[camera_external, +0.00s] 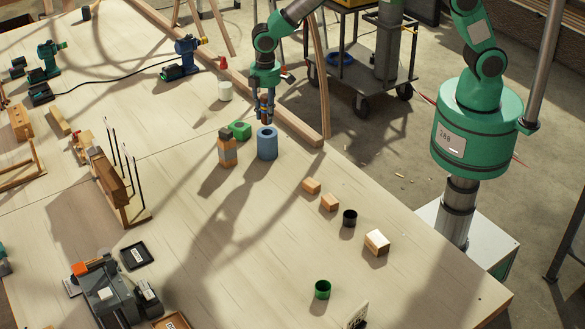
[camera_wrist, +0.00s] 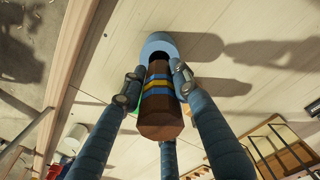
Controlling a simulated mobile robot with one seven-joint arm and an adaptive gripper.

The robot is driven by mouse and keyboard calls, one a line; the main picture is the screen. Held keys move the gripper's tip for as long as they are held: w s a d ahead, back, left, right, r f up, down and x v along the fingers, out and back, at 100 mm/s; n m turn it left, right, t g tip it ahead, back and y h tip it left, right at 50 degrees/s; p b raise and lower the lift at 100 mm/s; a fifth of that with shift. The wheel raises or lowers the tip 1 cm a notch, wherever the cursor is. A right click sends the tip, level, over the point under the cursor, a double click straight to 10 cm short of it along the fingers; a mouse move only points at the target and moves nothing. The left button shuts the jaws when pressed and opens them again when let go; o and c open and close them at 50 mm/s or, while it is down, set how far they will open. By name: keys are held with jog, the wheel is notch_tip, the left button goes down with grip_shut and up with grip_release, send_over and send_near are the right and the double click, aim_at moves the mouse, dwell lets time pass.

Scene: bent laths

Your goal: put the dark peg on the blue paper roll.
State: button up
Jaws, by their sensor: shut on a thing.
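The dark brown peg (camera_wrist: 160,112), with yellow and blue bands, is between the fingers of my gripper (camera_wrist: 153,85), which is shut on it. In the external view the peg (camera_external: 264,103) hangs upright under my gripper (camera_external: 264,112). The blue paper roll (camera_external: 267,143) stands upright on the table just below the peg. In the wrist view the roll (camera_wrist: 168,43) lies beyond the peg's far end, and its dark hole is partly hidden by the peg. I cannot tell whether the peg touches the roll.
A wooden rail (camera_external: 290,123) runs along the table edge. Small wood blocks (camera_external: 311,186) and a black cup (camera_external: 349,218) lie toward the front right.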

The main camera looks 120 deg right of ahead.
aim_at(266, 96)
jog(key=shift+f, duration=1.7)
jog(key=shift+f, duration=0.2)
jog(key=o, duration=1.2)
jog(key=shift+r, duration=0.1)
notch_tip(266, 96, up, 12)
jog(key=shift+r, duration=0.1)
